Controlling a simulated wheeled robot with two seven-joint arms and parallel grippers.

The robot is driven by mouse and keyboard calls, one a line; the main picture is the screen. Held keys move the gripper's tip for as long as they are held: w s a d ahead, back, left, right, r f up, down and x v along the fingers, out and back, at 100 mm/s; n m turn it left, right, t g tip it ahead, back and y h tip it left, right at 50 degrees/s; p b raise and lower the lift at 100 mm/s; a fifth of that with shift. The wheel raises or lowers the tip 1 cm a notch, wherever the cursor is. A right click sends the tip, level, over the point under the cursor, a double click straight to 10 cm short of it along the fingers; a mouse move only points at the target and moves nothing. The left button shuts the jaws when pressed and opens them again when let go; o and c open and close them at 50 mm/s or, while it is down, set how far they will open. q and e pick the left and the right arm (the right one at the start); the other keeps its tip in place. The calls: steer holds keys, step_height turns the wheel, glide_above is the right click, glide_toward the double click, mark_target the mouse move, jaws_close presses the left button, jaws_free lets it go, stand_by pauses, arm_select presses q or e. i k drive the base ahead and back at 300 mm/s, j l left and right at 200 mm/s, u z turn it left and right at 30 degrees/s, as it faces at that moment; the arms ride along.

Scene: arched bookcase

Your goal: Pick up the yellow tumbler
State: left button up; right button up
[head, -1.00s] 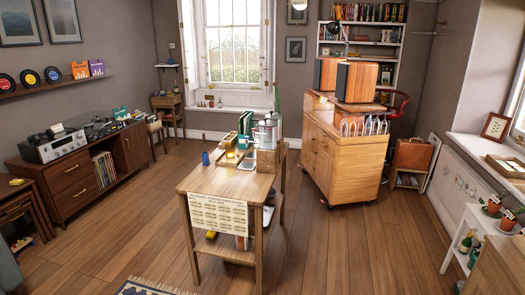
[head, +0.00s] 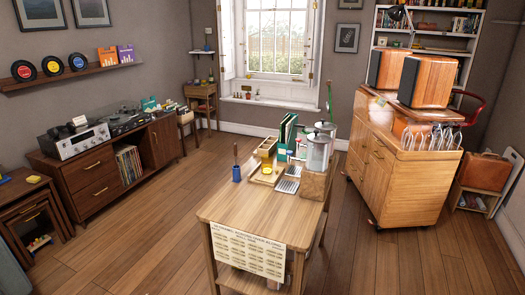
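A small yellow item (head: 267,169), which may be the yellow tumbler, sits on a wooden tray (head: 262,181) toward the far end of the wooden table (head: 255,205). It is too small to be sure of its shape. Another small yellow thing (head: 34,179) lies on the nested side tables at the left; it looks low and flat. Neither of my grippers shows in the head view.
On the table stand a blue cup with a brush (head: 237,174), metal canisters (head: 318,152), a wooden box (head: 314,184) and green folders (head: 288,130). A wooden cabinet (head: 378,165) with speakers is to the right. Floor (head: 130,235) left of the table is clear.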

mark_target(267, 165)
steer(key=i+j+z, duration=0.35)
steer(key=i+j, duration=0.25)
steer(key=i, duration=0.15)
steer(key=j+z, duration=0.2)
steer(key=j, duration=0.55)
steer(key=j+z, duration=0.25)
steer(key=j, duration=0.5)
steer(key=j+z, duration=0.2)
steer(key=j, duration=0.55)
steer(key=k+j+z, duration=0.1)
steer(key=j+z, duration=0.15)
steer(key=j, duration=0.5)
